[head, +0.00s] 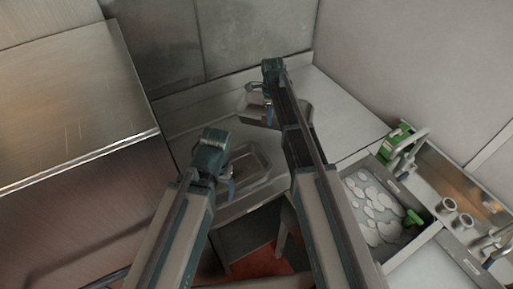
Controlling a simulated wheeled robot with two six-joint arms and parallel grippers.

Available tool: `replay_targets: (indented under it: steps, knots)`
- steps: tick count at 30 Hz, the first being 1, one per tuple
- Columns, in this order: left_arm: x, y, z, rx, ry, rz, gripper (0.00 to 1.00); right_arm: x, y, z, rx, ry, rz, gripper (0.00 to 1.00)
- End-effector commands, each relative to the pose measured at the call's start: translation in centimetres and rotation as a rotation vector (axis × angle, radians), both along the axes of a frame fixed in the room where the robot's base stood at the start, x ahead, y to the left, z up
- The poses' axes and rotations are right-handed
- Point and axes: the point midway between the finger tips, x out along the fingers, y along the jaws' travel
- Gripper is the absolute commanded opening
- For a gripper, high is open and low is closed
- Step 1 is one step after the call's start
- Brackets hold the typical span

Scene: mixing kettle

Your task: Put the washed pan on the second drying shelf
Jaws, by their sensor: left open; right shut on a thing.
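My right gripper (268,98) is at the upper middle, over the far counter. It is shut on a shiny metal pan (254,112), which shows on both sides of my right arm; the arm hides part of it. My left gripper (231,178) is open, lower and to the left. It is over or beside a shallow rectangular metal pan or basin (262,180); I cannot tell whether they touch. I cannot make out a second drying shelf.
At the right, a sink (380,228) holds several pale round patches, perhaps suds, and a green brush (414,217). A faucet (411,150), a green object (394,138) and cups (448,205) are nearby. The grey counter (345,112) right of the pan is bare.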

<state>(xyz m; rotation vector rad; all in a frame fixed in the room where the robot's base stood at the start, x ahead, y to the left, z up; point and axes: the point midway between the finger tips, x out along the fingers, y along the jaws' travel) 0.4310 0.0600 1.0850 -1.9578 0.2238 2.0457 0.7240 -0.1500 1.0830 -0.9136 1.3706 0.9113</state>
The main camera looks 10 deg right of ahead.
Motion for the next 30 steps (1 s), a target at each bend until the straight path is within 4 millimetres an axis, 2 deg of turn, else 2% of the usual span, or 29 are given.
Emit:
replay_targets:
  steps: [11,23,30]
  knots:
    - [0.0,0.0,-1.2,0.0,0.0,-0.001,0.92,0.0,0.0,-1.2,0.0,-0.001,0.0,0.0]
    - [0.0,0.0,-6.6,0.002,0.0,-0.009,0.92,0.0,0.0,-6.6,0.0,-0.001,0.0,0.0]
    - [0.0,0.0,-6.7,0.002,0.0,-0.009,0.92,0.0,0.0,-6.7,0.0,-0.001,0.0,0.0]
